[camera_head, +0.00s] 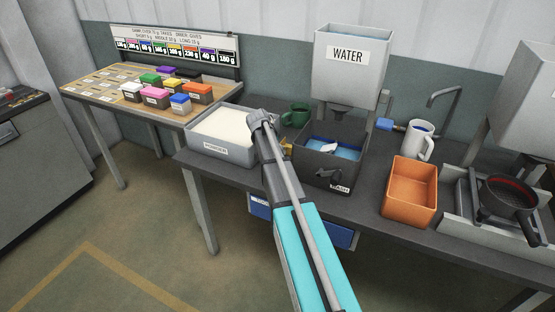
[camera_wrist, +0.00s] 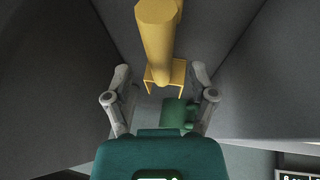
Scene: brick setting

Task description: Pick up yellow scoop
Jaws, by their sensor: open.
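The yellow scoop (camera_wrist: 157,42) shows in the wrist view as a thick yellow handle coming down from the top centre, with a forked yellow piece below it. In the head view only a small yellow part (camera_head: 288,149) shows, beside the dark wash bin and partly hidden by my arm. My gripper (camera_wrist: 161,78) is open in the wrist view, one finger on each side of the yellow piece, with gaps on both sides. Neither finger visibly touches it. In the head view my arm hides the gripper fingers.
The white-filled powder bin (camera_head: 222,151) stands left of my arm, and the dark wash bin (camera_head: 329,172) right of it. A green mug (camera_head: 296,115) stands behind and shows in the wrist view (camera_wrist: 179,115). An orange bin (camera_head: 410,205) and white jug (camera_head: 420,142) stand further right.

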